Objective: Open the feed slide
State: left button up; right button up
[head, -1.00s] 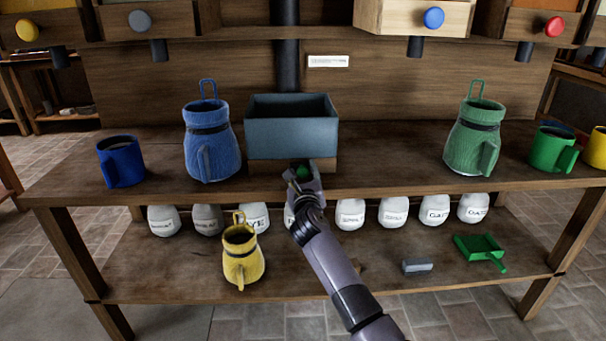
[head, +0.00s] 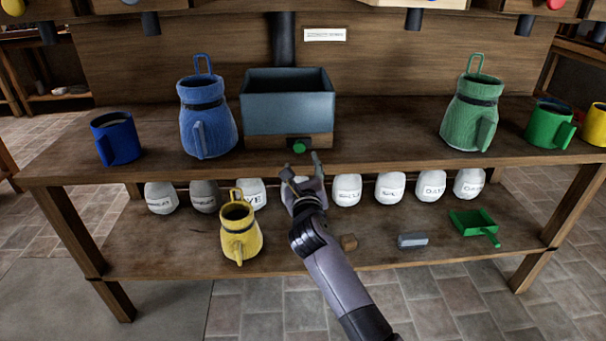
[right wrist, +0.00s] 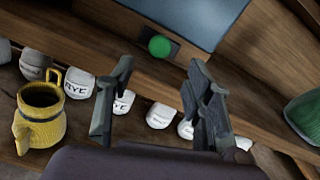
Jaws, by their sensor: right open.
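The grey-blue hopper box (head: 288,108) stands on the bench top, on a wooden base. A green round knob (head: 299,147) on a dark plate sits at the front of that base; it looks like the feed slide's knob. The knob also shows in the right wrist view (right wrist: 159,46), beyond the fingertips. My right gripper (head: 302,168) is open and empty, just in front of and below the knob, apart from it. I cannot tell how far the slide is drawn out. My left gripper is not in view.
A blue jug (head: 207,125) and blue mug (head: 117,140) stand left of the hopper. A green jug (head: 470,115) and green mug (head: 550,125) stand to the right. The lower shelf holds a yellow jug (head: 240,238), several white sacks and a green scoop (head: 474,223).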

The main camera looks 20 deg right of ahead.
jog(key=v, duration=0.2)
jog(key=shift+s+a, duration=0.1)
jog(key=shift+s, duration=0.25)
